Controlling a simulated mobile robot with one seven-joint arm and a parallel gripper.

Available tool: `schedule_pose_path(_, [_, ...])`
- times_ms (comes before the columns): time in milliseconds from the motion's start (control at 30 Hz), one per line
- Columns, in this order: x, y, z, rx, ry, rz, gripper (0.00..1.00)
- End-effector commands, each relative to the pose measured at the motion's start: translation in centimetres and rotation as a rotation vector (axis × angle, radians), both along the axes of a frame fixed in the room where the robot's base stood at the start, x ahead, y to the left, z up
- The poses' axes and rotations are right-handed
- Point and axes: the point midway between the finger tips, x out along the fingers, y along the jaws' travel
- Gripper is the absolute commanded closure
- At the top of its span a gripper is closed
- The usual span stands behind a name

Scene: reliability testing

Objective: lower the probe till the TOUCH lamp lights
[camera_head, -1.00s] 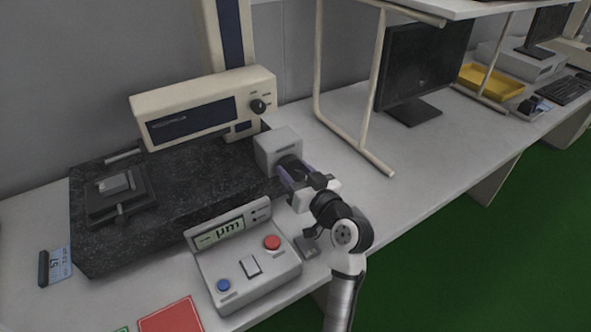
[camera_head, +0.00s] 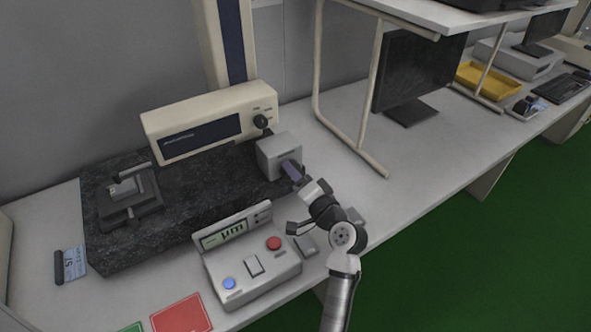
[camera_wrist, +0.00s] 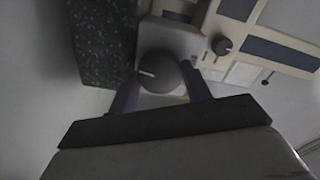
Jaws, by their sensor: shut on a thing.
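My gripper (camera_wrist: 162,92) is shut on the dark round knob (camera_wrist: 159,72) of the grey box, with a finger on each side; its white mark shows in the wrist view. In the head view, my gripper (camera_head: 291,171) hides most of that knob. The grey box (camera_head: 279,155) sits at the right end of the dark granite base. The cream measuring head (camera_head: 208,123) hangs on its column above the base; I cannot make out the probe tip. The control box (camera_head: 254,275) has small dark spots beside its display; I cannot read a TOUCH label or see a lit lamp.
A small dark fixture (camera_head: 128,197) with a metal piece stands on the left of the granite base (camera_head: 190,208). A red card (camera_head: 181,314) lies in front. A shelf frame (camera_head: 352,146) and monitor (camera_head: 418,80) stand to the right, with clear bench between.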

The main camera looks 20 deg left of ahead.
Motion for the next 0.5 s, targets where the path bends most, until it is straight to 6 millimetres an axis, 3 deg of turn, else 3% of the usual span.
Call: schedule_pose_path(500, [-0.04, -0.04, 0.13, 0.246, 0.32, 0.0, 0.75])
